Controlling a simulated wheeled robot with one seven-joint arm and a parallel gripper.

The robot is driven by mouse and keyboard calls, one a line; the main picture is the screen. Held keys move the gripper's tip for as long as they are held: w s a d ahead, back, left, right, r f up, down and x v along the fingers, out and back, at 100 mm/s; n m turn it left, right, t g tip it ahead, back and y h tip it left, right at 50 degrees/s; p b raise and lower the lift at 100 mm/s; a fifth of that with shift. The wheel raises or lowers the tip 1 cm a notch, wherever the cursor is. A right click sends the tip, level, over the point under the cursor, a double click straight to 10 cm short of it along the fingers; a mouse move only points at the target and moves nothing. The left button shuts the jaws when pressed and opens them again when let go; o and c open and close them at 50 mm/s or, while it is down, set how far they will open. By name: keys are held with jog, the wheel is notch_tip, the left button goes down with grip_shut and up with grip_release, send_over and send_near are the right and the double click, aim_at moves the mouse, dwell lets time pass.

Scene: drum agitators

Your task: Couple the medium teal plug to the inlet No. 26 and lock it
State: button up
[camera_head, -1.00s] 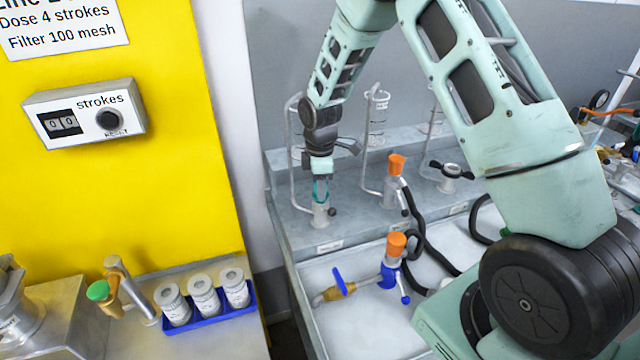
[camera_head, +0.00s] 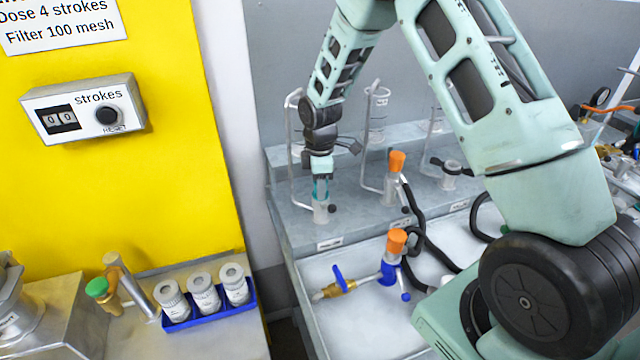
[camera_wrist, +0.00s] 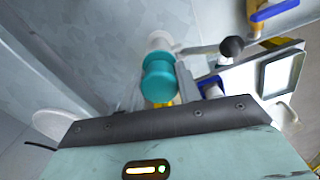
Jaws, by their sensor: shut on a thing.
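The teal plug (camera_head: 320,187) is upright between the fingers of my gripper (camera_head: 321,182), which is shut on it. It also shows in the wrist view (camera_wrist: 159,80) as a rounded teal body between the two fingers. The plug is in line with a pale grey inlet (camera_head: 321,210) at the left end of the grey ledge; it meets the inlet's mouth, but how deep it sits is hidden. The inlet shows beyond the plug in the wrist view (camera_wrist: 159,42). A lever with a black ball knob (camera_wrist: 231,47) sticks out sideways from the inlet. The inlet's label (camera_head: 329,243) is unreadable.
Orange-capped fittings stand to the right, one on the ledge (camera_head: 396,163) and one in the tray (camera_head: 396,241), with black hoses. A blue-handled valve (camera_head: 340,281) lies in the tray. A bent tube stand (camera_head: 294,135) rises close behind the inlet.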

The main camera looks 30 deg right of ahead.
jog(key=o, duration=1.1)
jog(key=shift+c, duration=0.2)
notch_tip(320, 180, up, 8)
jog(key=p, duration=0.5)
jog(key=shift+f, duration=0.15)
